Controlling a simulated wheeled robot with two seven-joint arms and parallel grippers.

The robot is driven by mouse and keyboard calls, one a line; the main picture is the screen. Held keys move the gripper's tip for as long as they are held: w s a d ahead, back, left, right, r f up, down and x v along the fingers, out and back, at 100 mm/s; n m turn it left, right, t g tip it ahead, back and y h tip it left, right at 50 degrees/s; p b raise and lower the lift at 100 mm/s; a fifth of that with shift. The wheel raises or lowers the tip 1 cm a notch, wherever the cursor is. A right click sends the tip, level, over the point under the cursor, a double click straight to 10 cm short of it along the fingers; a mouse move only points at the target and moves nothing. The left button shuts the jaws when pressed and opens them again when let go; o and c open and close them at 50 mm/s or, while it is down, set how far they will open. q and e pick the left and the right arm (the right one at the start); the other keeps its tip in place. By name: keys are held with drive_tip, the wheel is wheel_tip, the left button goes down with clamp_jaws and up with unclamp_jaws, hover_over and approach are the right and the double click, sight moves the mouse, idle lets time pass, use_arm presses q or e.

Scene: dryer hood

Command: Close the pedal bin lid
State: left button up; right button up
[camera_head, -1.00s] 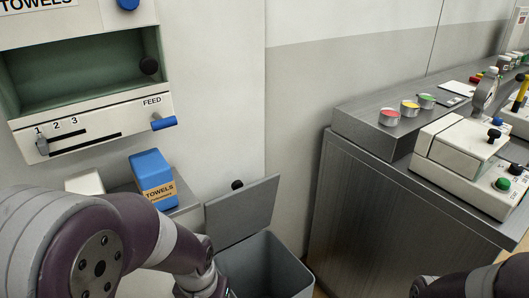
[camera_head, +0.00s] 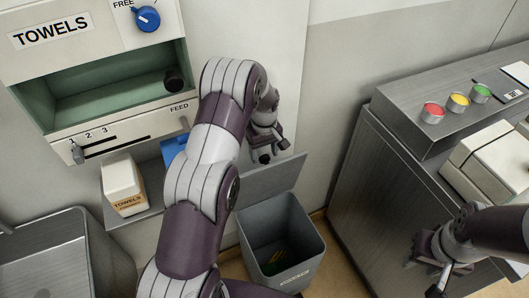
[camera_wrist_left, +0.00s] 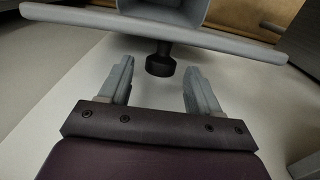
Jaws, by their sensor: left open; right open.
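The pedal bin (camera_head: 283,238) stands on the floor with its grey lid (camera_head: 272,181) raised, leaning up toward the wall. Some coloured items lie inside the bin. My left gripper (camera_head: 266,158) is at the lid's upper edge, with my arm hiding part of the lid. In the left wrist view the lid (camera_wrist_left: 120,18) runs edge-on across the top, and its black knob (camera_wrist_left: 160,62) sticks out toward the gap between my open fingertips (camera_wrist_left: 158,75). The fingers do not appear closed on it. My right gripper (camera_head: 428,274) is open and empty at the lower right.
A towel dispenser (camera_head: 110,128) is on the wall at left. A white towel box (camera_head: 122,185) and a blue box (camera_head: 174,150) sit on a shelf. A sink (camera_head: 60,262) is lower left. A metal cabinet (camera_head: 350,185) stands right of the bin.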

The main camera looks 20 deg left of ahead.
use_arm(q)
drive_tip(key=shift+s+d+f, duration=0.1)
drive_tip(key=shift+s+f, duration=0.1)
drive_tip(key=shift+f, duration=0.35)
drive_tip(key=shift+w+f, duration=0.15)
drive_tip(key=shift+c, duration=0.3)
